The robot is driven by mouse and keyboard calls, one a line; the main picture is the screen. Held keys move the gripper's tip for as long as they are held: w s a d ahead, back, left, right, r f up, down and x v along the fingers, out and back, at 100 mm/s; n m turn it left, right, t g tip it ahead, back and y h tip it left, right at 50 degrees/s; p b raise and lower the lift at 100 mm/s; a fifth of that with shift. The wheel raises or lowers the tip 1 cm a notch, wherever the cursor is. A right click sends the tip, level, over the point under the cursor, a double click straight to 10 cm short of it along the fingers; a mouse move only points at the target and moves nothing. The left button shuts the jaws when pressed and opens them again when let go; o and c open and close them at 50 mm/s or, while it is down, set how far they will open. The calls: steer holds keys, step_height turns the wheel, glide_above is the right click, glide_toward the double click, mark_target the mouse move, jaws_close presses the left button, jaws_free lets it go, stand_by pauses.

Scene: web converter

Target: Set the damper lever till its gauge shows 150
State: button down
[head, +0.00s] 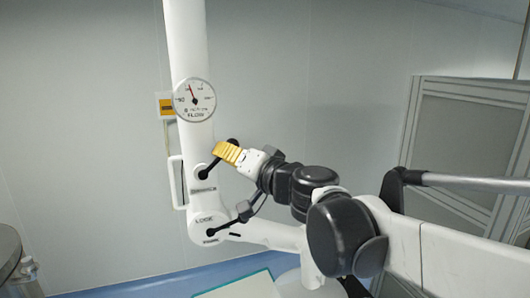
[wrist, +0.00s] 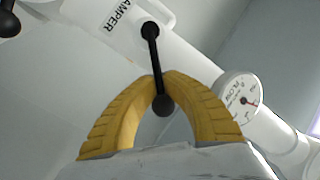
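The black damper lever (head: 211,165) pivots on the white pipe above a small label and slants up to the right. In the wrist view the lever (wrist: 154,60) runs from its pivot beside the partly visible "DAMPER" label (wrist: 118,18) to a ball knob. My gripper (head: 226,152) has its yellow fingers at the lever's upper part. In the wrist view the fingertips (wrist: 160,76) close around the rod, with the knob between the fingers. The round white FLOW gauge (head: 195,100) has a red needle pointing up, slightly left; its numbers are too small to read. It also shows in the wrist view (wrist: 238,97).
A second black lever (head: 228,222) stands lower on the pipe, near the LOCK label (head: 204,219), close below my arm. A white handle (head: 175,182) is left of the pipe. A grey framed panel (head: 468,150) stands at right.

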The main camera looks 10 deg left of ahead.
steer(key=shift+s+a+r+n+h, duration=0.15)
steer(key=shift+a+r+n+h, duration=0.2)
steer(key=shift+n, duration=0.35)
steer(key=c, duration=1.5)
jaws_free()
steer(key=shift+c, duration=0.2)
steer(key=shift+d, duration=0.1)
steer(key=v, duration=1.2)
steer(key=shift+d, duration=0.1)
